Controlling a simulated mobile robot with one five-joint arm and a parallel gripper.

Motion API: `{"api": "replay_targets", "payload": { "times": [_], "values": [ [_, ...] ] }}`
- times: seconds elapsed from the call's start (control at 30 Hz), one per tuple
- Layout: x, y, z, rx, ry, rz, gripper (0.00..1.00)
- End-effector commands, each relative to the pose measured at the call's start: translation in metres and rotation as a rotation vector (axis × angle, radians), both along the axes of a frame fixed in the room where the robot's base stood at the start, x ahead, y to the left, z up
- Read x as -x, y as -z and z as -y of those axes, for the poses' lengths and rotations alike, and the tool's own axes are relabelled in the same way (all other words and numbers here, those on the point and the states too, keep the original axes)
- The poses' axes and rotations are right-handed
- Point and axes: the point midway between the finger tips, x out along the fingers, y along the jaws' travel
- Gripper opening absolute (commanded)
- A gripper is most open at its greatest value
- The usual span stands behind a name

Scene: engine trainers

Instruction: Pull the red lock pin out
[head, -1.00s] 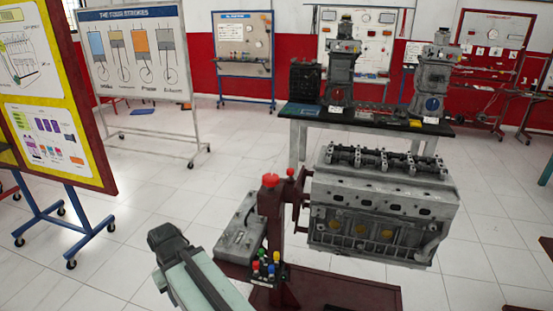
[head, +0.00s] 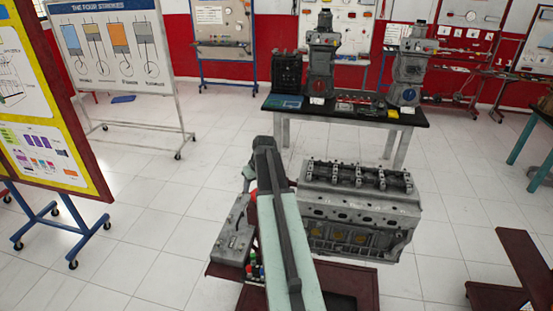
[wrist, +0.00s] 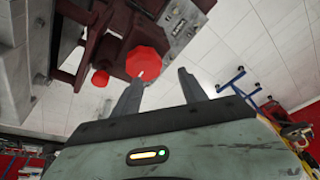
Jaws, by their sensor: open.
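In the wrist view a larger faceted red knob (wrist: 147,62) sits on a dark red stand (wrist: 75,32), and a smaller red knob (wrist: 100,79) sits left of it. I cannot tell which of the two is the lock pin. My gripper (wrist: 162,76) is open and empty, its two fingers apart. The left fingertip overlaps the lower edge of the larger knob in the picture; contact cannot be told. In the head view my arm covers most of the stand, and only a sliver of red (head: 252,193) shows at its left side.
A grey engine block (head: 360,208) is mounted right of my arm. A grey battery-like box (head: 234,236) and several coloured buttons (head: 254,266) are at the left. A black-topped table (head: 340,112) with engine models stands behind. Open tiled floor lies left.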

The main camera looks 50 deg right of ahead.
Motion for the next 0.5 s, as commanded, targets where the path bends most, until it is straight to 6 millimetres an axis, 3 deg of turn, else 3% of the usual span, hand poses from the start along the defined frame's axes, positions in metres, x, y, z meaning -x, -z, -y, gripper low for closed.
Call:
{"api": "replay_targets", "payload": {
  "times": [0.03,0.1,0.2,0.5],
  "values": [
    [0.008,-0.021,0.042,0.011,0.024,0.019,0.50],
    [0.021,-0.021,0.080,0.027,0.041,0.040,0.50],
    [0.033,-0.021,0.109,0.041,0.052,0.056,0.50],
    [0.033,-0.010,0.115,0.045,0.053,0.059,0.50]
  ]
}}
